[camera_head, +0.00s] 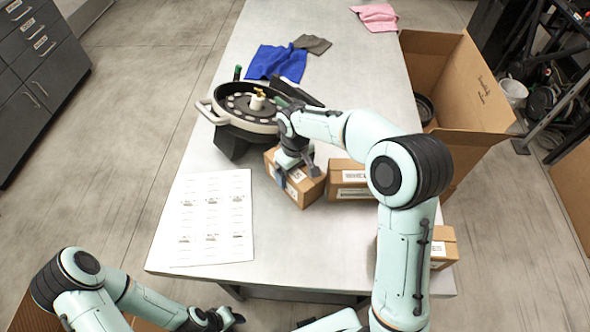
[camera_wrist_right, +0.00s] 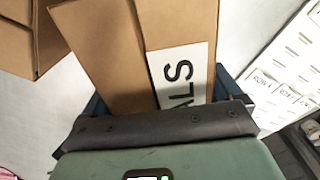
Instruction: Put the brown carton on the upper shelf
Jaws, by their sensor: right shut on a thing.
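My right gripper (camera_head: 292,178) is shut on a small brown carton (camera_head: 307,188) with a white label, at the middle of the table. In the right wrist view the carton (camera_wrist_right: 120,50) fills the space between the blue fingers of the gripper (camera_wrist_right: 160,100); its label shows the letters "ALS". I cannot tell whether the carton touches the table. A second brown carton (camera_head: 347,172) stands just right of it, and a third (camera_head: 443,249) is partly hidden behind my right arm. My left gripper (camera_head: 222,318) is low at the bottom edge, away from the cartons; its jaw state is unclear. No upper shelf is clearly identifiable.
A round black seed meter (camera_head: 240,112) with a pale handle stands behind the held carton. A printed sheet (camera_head: 212,218) lies front left on the table (camera_head: 180,258). Blue (camera_head: 277,63) and pink (camera_head: 375,17) cloths lie farther back. A large open box (camera_head: 455,85) and a dark rack (camera_head: 550,105) are at right.

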